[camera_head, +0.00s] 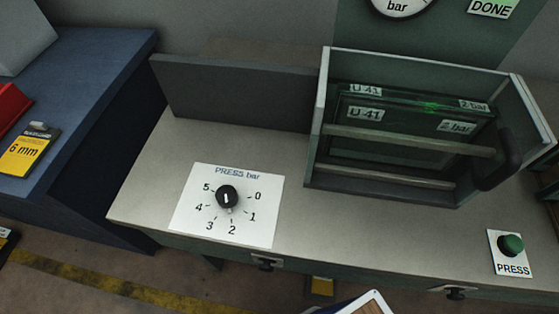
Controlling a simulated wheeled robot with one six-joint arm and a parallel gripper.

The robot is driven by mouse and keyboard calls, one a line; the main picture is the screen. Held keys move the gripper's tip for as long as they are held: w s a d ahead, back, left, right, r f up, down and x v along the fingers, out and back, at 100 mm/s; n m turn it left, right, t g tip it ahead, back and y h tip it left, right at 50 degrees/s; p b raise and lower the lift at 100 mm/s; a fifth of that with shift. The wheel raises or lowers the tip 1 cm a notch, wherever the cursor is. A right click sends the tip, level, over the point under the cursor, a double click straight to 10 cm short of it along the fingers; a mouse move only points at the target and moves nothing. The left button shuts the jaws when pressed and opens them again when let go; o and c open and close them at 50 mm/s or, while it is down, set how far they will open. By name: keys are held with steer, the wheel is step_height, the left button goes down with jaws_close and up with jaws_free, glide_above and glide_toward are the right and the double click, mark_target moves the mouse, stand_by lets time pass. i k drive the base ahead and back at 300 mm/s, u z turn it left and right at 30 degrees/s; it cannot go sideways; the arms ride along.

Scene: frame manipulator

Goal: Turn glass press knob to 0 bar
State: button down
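The press knob (227,196) is black and round. It sits on a white dial plate (188,218) headed "PRESS bar", with marks from 0 to 5 around it. The 0 mark is at the knob's right and the 5 at its upper left. The knob's white pointer line is small; it seems to point down towards the 2. The glass press (322,120), a glass-sided frame with a dark handle (497,165), stands right of the dial. A pane inside it carries labels "U 41" and "2 bar". My gripper is not in view.
A green PRESS button (510,244) is at the front right of the bench (140,190). A round gauge marked "bar" (398,8) and a DONE sign (492,8) are cut off at the top. A blue bench (90,80) stands left. The bench around the dial is clear.

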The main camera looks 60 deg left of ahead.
mark_target(226, 197)
steer(key=u, duration=2.4)
